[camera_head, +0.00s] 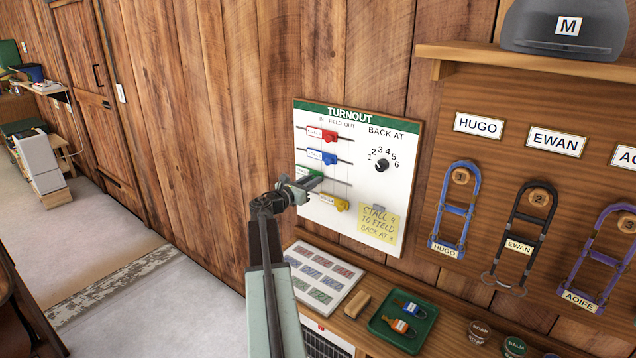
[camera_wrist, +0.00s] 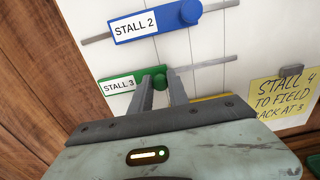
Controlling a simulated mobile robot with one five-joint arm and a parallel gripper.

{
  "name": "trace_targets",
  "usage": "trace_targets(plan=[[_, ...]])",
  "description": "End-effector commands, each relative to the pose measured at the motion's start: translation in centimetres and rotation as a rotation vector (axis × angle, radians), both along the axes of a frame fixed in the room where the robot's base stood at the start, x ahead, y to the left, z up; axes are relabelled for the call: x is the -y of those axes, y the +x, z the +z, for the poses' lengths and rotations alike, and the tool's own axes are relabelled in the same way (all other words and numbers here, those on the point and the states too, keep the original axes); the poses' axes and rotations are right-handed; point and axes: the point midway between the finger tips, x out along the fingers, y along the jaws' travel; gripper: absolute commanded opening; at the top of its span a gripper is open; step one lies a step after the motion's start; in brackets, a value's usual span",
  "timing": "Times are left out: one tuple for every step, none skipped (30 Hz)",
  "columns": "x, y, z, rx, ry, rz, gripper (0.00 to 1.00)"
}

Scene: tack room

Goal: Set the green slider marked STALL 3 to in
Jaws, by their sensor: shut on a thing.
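The green slider (camera_wrist: 118,85) marked STALL 3 is on the white TURNOUT board (camera_head: 352,222), on a horizontal rail. In the wrist view its round green knob (camera_wrist: 160,81) lies between my fingertips. My gripper (camera_wrist: 162,90) is shut on this knob. The knob sits farther left than the blue slider's knob above, near the leftmost faint vertical line. The board's headings (camera_head: 335,121) read IN, FIELD, OUT from left to right. In the head view my gripper (camera_head: 312,184) covers much of the green slider (camera_head: 303,171).
A red slider (camera_head: 322,134) and the blue STALL 2 slider (camera_head: 322,157) are above. A yellow slider (camera_head: 334,203) is just below my gripper. A dial (camera_head: 382,165) and a yellow note (camera_head: 378,223) are to the right. A green tray (camera_head: 404,325) is below.

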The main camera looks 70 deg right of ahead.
Motion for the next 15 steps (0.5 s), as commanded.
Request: trace_targets(plan=[[-0.01, 0.24, 0.02, 0.000, -0.001, 0.006, 0.00], [0.00, 0.26, 0.03, -0.001, -0.001, 0.007, 0.00], [0.00, 0.27, 0.03, -0.001, -0.001, 0.007, 0.24], [0.00, 0.27, 0.04, -0.001, -0.001, 0.007, 0.32], [0.00, 0.27, 0.04, -0.001, -0.001, 0.007, 0.40], [-0.01, 0.25, 0.04, -0.001, -0.001, 0.007, 0.42], [0.00, 0.23, 0.04, -0.001, -0.001, 0.006, 0.42], [0.01, 0.22, 0.04, -0.001, -0.001, 0.006, 0.42], [0.01, 0.18, 0.04, -0.001, -0.001, 0.006, 0.42], [0.01, 0.17, 0.04, -0.001, -0.001, 0.005, 0.42], [0.01, 0.16, 0.04, -0.001, -0.001, 0.005, 0.42], [0.02, 0.14, 0.04, -0.001, -0.001, 0.005, 0.42], [0.02, 0.14, 0.04, -0.001, -0.001, 0.005, 0.42], [-0.01, 0.14, 0.04, -0.001, -0.001, 0.004, 0.42], [-0.09, 0.14, 0.04, -0.001, -0.001, 0.004, 0.42]])
